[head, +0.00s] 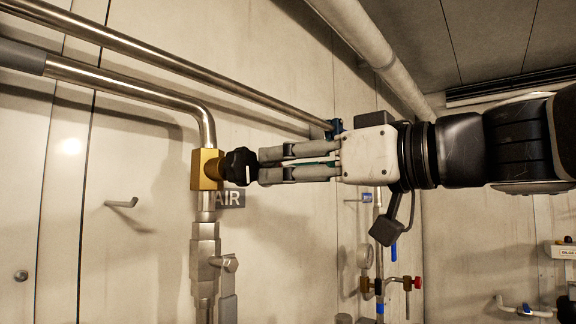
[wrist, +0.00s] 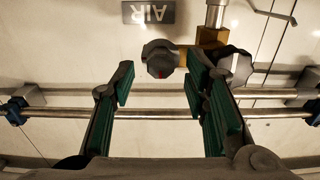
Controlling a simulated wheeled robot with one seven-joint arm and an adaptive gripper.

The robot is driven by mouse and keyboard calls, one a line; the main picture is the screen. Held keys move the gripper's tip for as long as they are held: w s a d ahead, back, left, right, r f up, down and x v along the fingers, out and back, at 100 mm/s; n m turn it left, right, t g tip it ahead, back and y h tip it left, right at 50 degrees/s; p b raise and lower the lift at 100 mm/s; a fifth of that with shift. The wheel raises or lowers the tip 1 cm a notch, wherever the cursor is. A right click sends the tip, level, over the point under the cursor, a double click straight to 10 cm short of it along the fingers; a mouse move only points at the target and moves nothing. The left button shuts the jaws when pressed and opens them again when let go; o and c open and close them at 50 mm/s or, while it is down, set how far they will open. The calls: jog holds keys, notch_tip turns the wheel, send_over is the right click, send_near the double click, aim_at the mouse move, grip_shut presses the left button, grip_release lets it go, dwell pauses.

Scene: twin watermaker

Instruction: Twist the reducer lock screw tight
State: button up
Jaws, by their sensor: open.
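A black lobed knob (head: 240,166), which looks like the reducer lock screw, sits on the right of a brass block (head: 206,170) in the pipe line. In the wrist view, a black knob (wrist: 160,60) with a small red mark shows between and beyond my fingertips, beside the brass block (wrist: 212,38). A second dark lobed part with a white mark (wrist: 238,66) is partly hidden by my right finger. My gripper (head: 262,165) points left at the knob, very near it; I cannot tell whether it touches. In the wrist view my gripper (wrist: 160,84) is open, with nothing between its green pads.
Steel pipes (head: 130,84) run along the wall above and left of the block. A vertical pipe (head: 205,250) with fittings drops below it. An AIR label (head: 229,198) is on the wall behind. A valve with a red handle (head: 410,283) stands lower right.

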jog(key=shift+w+a, duration=0.35)
jog(key=shift+a, duration=0.1)
grip_shut()
